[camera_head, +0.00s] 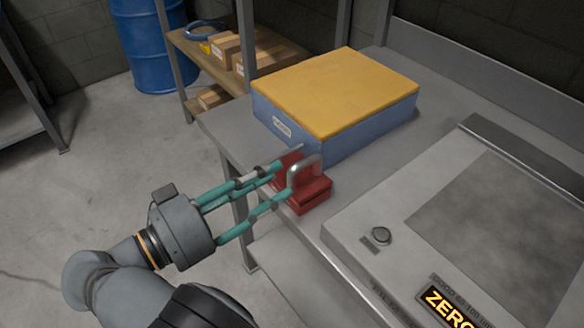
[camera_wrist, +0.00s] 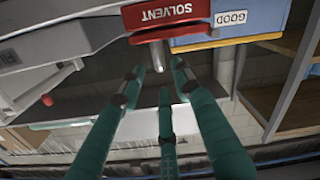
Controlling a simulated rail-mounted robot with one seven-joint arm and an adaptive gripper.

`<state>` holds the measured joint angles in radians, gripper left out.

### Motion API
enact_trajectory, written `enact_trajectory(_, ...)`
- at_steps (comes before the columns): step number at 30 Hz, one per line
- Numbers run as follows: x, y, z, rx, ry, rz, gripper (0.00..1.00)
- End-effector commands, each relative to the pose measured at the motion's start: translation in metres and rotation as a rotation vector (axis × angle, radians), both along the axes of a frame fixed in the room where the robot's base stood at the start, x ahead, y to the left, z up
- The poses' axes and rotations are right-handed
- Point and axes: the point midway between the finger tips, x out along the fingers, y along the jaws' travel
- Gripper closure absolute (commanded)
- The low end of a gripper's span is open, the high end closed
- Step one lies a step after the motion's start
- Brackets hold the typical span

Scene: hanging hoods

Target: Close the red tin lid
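The red tin (camera_head: 312,200) sits at the left edge of the grey bench in the head view, with a grey metal loop handle (camera_head: 305,165) on its top. In the wrist view its red face (camera_wrist: 168,12) is marked SOLVENT, and the red lid (camera_wrist: 165,33) is a thin band along it. The lid lies close to the body; I cannot tell if it is fully down. My gripper (camera_head: 280,178), with several teal fingers, reaches to the tin from the left. Its fingertips in the wrist view (camera_wrist: 158,75) are spread apart around the handle's end. Nothing is clearly gripped.
A blue box (camera_head: 345,138) with a yellow lid (camera_head: 335,88) stands right behind the tin. A grey machine (camera_head: 460,220) lies to the right on the bench (camera_head: 375,170). A shelf with cartons (camera_head: 225,48) and a blue barrel (camera_head: 145,45) are farther back. The floor at left is clear.

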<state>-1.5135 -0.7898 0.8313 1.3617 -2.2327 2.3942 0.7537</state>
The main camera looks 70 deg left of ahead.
Motion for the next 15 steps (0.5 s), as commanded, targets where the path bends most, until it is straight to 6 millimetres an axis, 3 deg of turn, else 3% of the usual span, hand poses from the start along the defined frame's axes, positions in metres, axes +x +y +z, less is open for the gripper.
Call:
enact_trajectory(7,-0.035,-0.012,0.000,-0.001,0.000,0.000,0.67)
enact_trajectory(15,-0.041,-0.015,0.000,-0.001,0.000,-0.003,0.67)
